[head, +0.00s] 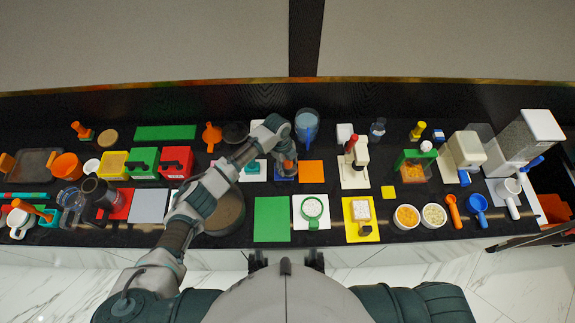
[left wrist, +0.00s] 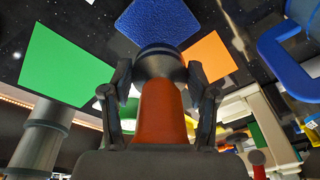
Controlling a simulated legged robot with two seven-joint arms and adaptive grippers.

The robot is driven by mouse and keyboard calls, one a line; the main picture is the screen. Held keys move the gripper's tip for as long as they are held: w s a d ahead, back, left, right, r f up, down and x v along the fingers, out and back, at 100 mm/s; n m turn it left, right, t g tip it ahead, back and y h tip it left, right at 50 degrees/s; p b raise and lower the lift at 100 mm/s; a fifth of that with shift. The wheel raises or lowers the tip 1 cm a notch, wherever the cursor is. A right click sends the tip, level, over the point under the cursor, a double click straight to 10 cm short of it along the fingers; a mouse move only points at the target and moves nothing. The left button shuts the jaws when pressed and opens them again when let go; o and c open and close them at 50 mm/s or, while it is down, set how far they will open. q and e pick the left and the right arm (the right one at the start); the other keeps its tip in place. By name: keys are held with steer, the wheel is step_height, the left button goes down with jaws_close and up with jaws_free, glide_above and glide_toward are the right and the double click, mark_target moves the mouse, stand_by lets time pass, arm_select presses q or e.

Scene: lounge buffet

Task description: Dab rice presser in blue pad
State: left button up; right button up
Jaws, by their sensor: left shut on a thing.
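My left gripper (head: 287,164) is over the blue pad (head: 279,178) at the back middle of the counter. In the left wrist view my left gripper (left wrist: 161,92) is shut around the orange-brown handle of the rice presser (left wrist: 160,115). The presser's dark round head (left wrist: 160,64) points toward the textured blue pad (left wrist: 158,20). I cannot tell whether the head touches the pad. In the head view the gripper covers most of the presser and part of the pad. My right gripper is not in view.
An orange square (head: 312,172) lies just right of the blue pad. A blue-tinted pitcher (head: 307,126) stands behind it, and a white and red device (head: 354,164) stands to the right. A large round pan (head: 226,214) and a green mat (head: 271,219) are nearer me.

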mark_target(288, 164)
arm_select(q)
steer(key=shift+r+p, duration=2.05)
steer(key=shift+r, duration=0.6)
steer(key=shift+f, duration=0.1)
